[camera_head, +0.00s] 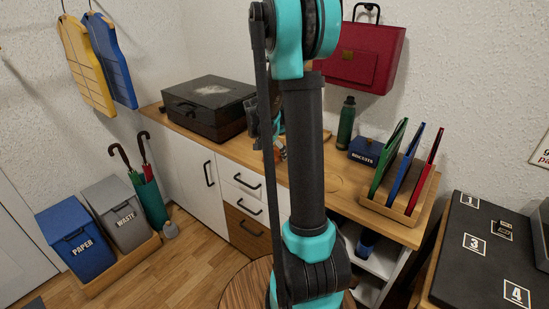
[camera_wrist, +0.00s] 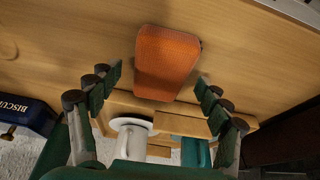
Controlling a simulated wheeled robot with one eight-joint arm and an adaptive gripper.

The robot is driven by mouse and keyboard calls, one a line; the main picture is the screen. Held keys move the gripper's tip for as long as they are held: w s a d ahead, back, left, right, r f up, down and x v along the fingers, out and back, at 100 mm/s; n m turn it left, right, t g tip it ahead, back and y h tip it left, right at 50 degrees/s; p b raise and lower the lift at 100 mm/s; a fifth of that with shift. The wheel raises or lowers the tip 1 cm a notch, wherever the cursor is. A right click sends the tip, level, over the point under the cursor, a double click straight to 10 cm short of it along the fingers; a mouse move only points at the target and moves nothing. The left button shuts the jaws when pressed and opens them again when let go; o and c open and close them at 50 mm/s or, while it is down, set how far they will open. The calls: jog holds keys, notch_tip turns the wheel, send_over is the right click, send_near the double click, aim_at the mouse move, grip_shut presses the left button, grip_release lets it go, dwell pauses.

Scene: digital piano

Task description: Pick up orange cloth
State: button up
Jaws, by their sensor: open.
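The orange cloth (camera_wrist: 167,62) lies on the wooden counter top in the wrist view, upper middle, as a rounded, roughly rectangular patch. My gripper (camera_wrist: 158,79) is open, with its green-padded fingers spread to the left and right of the cloth's lower part in the picture. Nothing is held between the fingers. I cannot tell how far the fingertips are above the cloth.
Near the cloth, the wrist view shows a white round item (camera_wrist: 131,131), a wooden block (camera_wrist: 180,124) and a teal item (camera_wrist: 196,153). A blue biscuits box (camera_wrist: 27,113) is at left. In the head view, a black case (camera_head: 208,105) and green bottle (camera_head: 346,122) stand on the counter.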

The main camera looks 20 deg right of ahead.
jog(key=shift+f, duration=0.25)
dwell(0.4)
jog(key=c, duration=1.2)
